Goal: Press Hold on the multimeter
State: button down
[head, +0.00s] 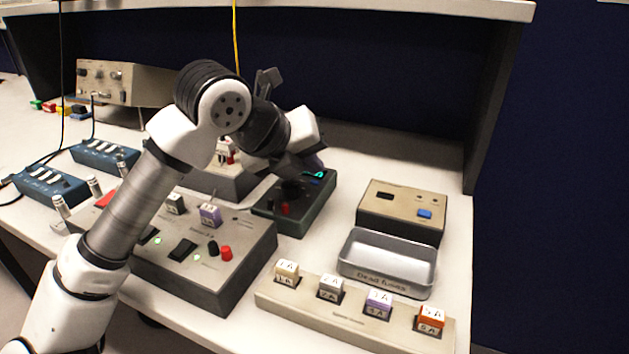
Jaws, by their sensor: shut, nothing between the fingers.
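The multimeter, as best I can tell, is the dark green-black box (318,205) near the middle of the bench. It has a small lit teal display at its far right and red and black terminals on its near side. My gripper (312,172) is shut and empty, pointing down over the far part of this box, close to the display. I cannot tell whether the fingertips touch it. My gripper and wrist hide part of its top face, and the Hold button cannot be made out.
A grey panel with switches and knobs (235,275) stands at the near left under my arm. A beige box with a blue button (400,207), a metal "Dead fuses" tray (385,278) and a fuse holder (350,318) stand to the right. A shelf (400,8) overhangs the back.

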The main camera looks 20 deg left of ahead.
jog(key=shift+f+b, duration=0.4)
jog(key=shift+b, duration=0.05)
jog(key=shift+f+b, duration=0.3)
jog(key=shift+b, duration=0.1)
dwell(0.5)
dwell(0.3)
jog(key=shift+r+p, duration=0.35)
jog(key=shift+r, duration=0.4)
jog(key=shift+r+p, duration=1.55)
jog(key=shift+r, duration=1)
